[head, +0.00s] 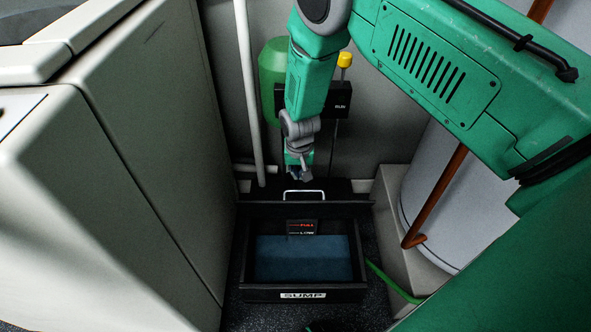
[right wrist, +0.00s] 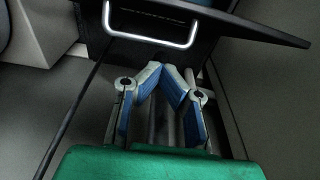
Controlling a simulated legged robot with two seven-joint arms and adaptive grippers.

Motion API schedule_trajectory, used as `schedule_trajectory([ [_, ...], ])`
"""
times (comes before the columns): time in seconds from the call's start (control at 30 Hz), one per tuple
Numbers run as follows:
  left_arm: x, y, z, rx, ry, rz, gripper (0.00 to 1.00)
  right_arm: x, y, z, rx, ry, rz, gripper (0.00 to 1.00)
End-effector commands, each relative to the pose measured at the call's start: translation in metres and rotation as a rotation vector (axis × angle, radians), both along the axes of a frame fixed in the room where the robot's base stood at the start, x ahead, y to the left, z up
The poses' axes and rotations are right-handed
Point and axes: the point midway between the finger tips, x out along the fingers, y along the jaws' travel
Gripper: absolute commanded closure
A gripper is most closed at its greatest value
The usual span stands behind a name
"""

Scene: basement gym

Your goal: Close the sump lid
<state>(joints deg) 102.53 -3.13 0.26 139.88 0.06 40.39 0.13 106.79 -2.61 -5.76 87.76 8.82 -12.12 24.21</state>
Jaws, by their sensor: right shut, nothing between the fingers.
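The black sump box (head: 303,297) stands on the floor with dark blue water (head: 303,258) showing inside and a "SUMP" label on its front. Its black lid (head: 345,209) is open, raised at the back of the box and seen nearly edge-on. The lid's silver handle (head: 304,191) is on the far side; the handle (right wrist: 150,43) also shows in the right wrist view. My right gripper (head: 300,178) is just behind and above the handle, apart from it. Its blue-padded fingers (right wrist: 168,72) are shut and empty. My left gripper is not in view.
A pale cabinet (head: 130,150) closes off the left side. A white tank (head: 440,190) with a copper pipe (head: 437,195) stands at the right. A white pipe (head: 248,90), a green vessel (head: 270,75) and a green hose (head: 393,285) are near the sump.

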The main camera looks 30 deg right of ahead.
Motion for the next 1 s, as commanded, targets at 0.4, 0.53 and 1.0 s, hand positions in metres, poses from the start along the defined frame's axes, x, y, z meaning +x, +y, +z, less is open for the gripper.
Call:
schedule_trajectory([
  [0.4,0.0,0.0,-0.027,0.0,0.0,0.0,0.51,-0.022,0.013,-0.048,-0.001,0.0,0.0,1.0],
  [0.53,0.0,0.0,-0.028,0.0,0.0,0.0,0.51,-0.027,0.016,-0.05,-0.001,0.0,0.0,1.0],
  [1.0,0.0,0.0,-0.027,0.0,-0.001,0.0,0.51,-0.03,0.014,-0.051,-0.005,-0.007,-0.001,1.0],
])
